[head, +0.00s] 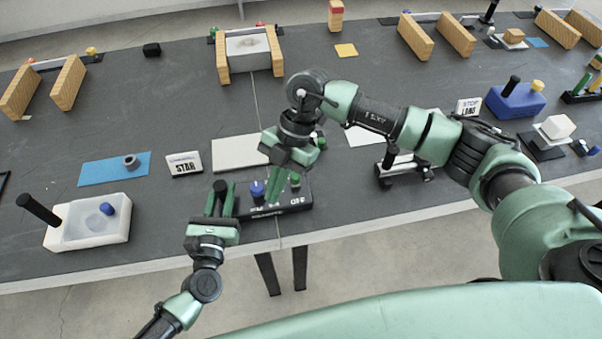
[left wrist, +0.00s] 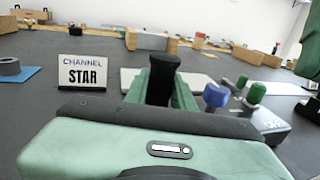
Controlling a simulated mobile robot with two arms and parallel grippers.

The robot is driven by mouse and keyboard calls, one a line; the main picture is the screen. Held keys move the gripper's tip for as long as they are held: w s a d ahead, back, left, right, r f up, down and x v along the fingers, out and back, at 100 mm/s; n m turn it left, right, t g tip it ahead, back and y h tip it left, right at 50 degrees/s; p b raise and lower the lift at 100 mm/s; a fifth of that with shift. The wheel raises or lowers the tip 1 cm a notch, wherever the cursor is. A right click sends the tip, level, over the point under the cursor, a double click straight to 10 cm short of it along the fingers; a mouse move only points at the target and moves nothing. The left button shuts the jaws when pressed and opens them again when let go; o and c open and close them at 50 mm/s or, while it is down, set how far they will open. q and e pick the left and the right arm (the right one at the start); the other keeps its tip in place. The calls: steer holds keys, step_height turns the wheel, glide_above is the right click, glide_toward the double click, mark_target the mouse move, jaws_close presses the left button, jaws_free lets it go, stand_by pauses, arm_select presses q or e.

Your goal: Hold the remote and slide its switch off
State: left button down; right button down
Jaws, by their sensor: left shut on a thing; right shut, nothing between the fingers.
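The remote (head: 268,211) is a dark box with white lettering near the table's front edge. A blue knob (head: 257,188) stands on it, and a green knob (head: 295,180) further right. In the left wrist view the remote (left wrist: 272,122) is at the right, with the blue knob (left wrist: 215,95) and green knob (left wrist: 257,92). My left gripper (head: 219,196) is shut on a black upright handle (left wrist: 162,78) at the remote's left end. My right gripper (head: 274,194) is shut and empty, pointing down over the remote between the knobs; whether it touches the switch cannot be told.
A "CHANNEL STAR" sign (head: 184,164) stands left of a white plate (head: 240,153). A white tray (head: 90,238) with a black handle and a blue mat (head: 98,173) lie further left. Wooden blocks (head: 68,82) stand behind. The table's front edge is close to the remote.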

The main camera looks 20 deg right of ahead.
steer(key=s+a+r+m+g+y, duration=0.25)
steer(key=s+a+m+y, duration=0.3)
steer(key=y, duration=0.35)
steer(key=w+d+f+m+t+y, duration=0.15)
steer(key=w+d+m+t, duration=0.35)
steer(key=m+t, duration=0.5)
steer(key=w+d+f+m+t+y, duration=0.1)
steer(key=w+d+m+t+y, duration=0.15)
steer(key=d+m+t, duration=0.7)
steer(key=d+f+m+h, duration=0.2)
steer(key=f+m+h, duration=0.1)
steer(key=m, duration=0.1)
steer(key=d+f+m+t+h, duration=0.1)
steer(key=d+f+m+h, duration=0.1)
steer(key=m, duration=0.3)
steer(key=d+f+m+t+h, duration=0.1)
steer(key=d+f+m+h, duration=0.2)
steer(key=d+m+h, duration=0.1)
steer(key=shift+d+f, duration=0.2)
steer(key=shift+f, duration=0.1)
